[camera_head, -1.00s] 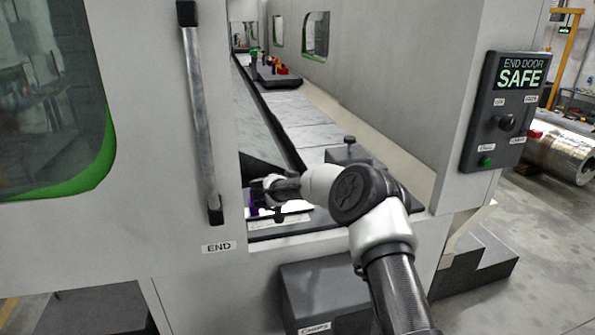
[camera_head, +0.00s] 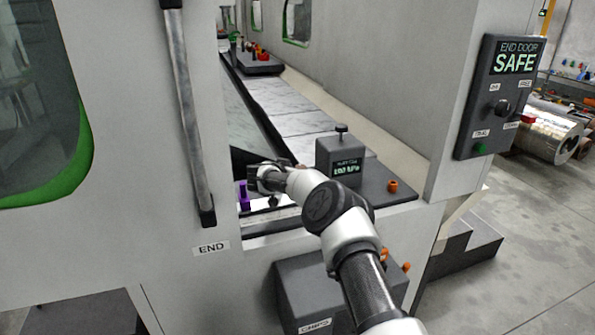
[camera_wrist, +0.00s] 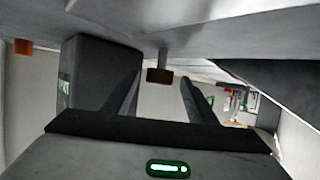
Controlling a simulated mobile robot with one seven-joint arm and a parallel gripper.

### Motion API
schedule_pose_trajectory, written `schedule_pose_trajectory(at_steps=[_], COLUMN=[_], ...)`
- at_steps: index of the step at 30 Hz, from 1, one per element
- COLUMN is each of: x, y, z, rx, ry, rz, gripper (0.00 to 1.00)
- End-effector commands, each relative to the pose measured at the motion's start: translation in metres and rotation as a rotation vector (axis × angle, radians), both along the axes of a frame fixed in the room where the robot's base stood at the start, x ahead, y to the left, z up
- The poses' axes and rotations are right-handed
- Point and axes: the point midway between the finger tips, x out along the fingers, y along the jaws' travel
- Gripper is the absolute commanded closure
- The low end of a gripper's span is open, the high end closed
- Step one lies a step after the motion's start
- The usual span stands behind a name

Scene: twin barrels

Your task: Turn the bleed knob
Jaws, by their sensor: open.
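A dark block (camera_head: 338,165) with a small lit display stands inside the machine opening. A black knob (camera_head: 341,128) sits on a short stem on its top. An orange knob (camera_head: 393,186) stands on the dark plate to its right. No label I can read says which is the bleed knob. My gripper (camera_head: 254,178) reaches left into the opening, left of the block and apart from it. In the wrist view my gripper (camera_wrist: 158,92) is open and empty. A dark brown piece on a stem (camera_wrist: 159,76) shows beyond and between the fingers; I cannot tell what it is.
A purple part (camera_head: 244,195) is close to my gripper. The door handle (camera_head: 188,110) and door edge stand to the left. A control panel (camera_head: 502,97) reads SAFE at right. A chips box (camera_head: 300,295) with orange knobs is below. The bed runs back, largely clear.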

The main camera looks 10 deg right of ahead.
Motion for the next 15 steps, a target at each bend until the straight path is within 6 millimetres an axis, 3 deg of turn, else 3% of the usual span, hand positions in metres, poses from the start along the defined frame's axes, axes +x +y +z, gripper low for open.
schedule_pose_trajectory(at_steps=[11,15], x=[0.0034,0.0034], y=[-0.0027,-0.0026], z=[-0.0018,-0.0017], rx=[0.0,-0.001], ry=[0.0,-0.001], rz=[0.0,0.0], gripper=[0.49,0.73])
